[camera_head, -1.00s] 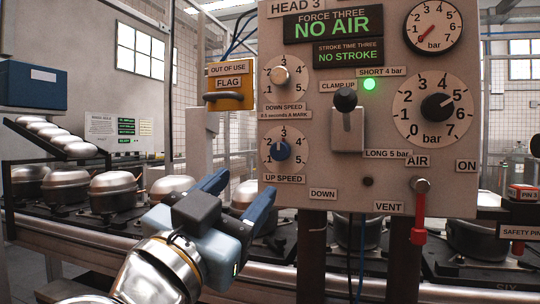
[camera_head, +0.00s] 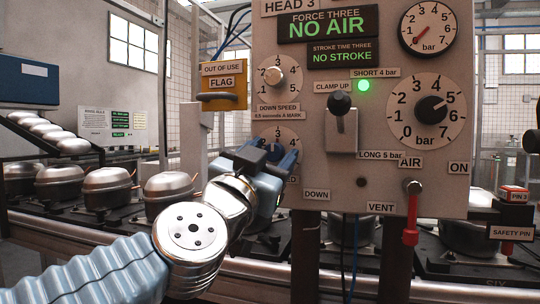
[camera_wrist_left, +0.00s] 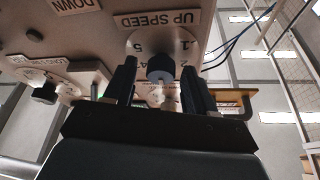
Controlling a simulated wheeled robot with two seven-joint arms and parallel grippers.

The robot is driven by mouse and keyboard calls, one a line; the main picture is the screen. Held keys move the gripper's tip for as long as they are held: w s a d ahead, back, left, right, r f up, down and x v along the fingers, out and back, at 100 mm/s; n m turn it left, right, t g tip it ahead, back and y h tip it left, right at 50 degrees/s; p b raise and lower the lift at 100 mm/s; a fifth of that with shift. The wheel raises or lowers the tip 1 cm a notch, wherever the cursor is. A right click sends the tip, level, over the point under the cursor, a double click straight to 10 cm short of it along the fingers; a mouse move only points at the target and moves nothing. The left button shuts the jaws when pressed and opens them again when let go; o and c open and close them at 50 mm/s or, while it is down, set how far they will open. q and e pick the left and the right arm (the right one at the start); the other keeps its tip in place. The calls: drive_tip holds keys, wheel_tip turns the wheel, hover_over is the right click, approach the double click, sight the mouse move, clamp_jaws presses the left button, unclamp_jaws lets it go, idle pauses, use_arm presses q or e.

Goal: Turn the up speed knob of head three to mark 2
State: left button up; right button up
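My left gripper (camera_head: 267,158) is at the up speed dial, one finger on each side of the knob. In the left wrist view the dark knob (camera_wrist_left: 160,66) shows between the two open fingers (camera_wrist_left: 158,82), with a gap on each side. The knob's exact mark cannot be read. My right gripper is not in view.
The yellow out-of-use flag box (camera_head: 222,88) stands left of the dials. The clamp lever (camera_head: 341,105), red-handled air valve (camera_head: 411,215) and pressure regulator knob (camera_head: 430,109) are further right. Compressors (camera_head: 107,188) line the conveyor behind my arm.

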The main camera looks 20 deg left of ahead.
use_arm(q)
drive_tip(key=c, duration=0.9)
drive_tip(key=shift+n, duration=0.4)
drive_tip(key=n+y+p, duration=0.1)
drive_tip(key=n, duration=0.1)
drive_tip(key=shift+r+n+y+p, duration=0.15)
drive_tip(key=shift+n+y+p, duration=0.25)
drive_tip(key=n+y+p, duration=0.1)
drive_tip(key=n+y, duration=0.1)
drive_tip(key=n, duration=0.2)
drive_tip(key=shift+d, duration=0.1)
drive_tip(key=n+y+p, duration=0.1)
drive_tip(key=n, duration=0.1)
drive_tip(key=n+y+p, duration=0.1)
drive_tip(key=n, duration=0.2)
drive_tip(key=shift+d+y, duration=0.1)
drive_tip(key=shift+y, duration=0.2)
drive_tip(key=shift+n+g+y+p, duration=0.25)
drive_tip(key=shift+n+y, duration=0.2)
drive_tip(key=shift+n, duration=0.6)
drive_tip(key=shift+n+g+y+p, duration=0.1)
drive_tip(key=shift+n+g+y, duration=0.3)
drive_tip(key=shift+n, duration=0.65)
drive_tip(key=shift+y, duration=0.25)
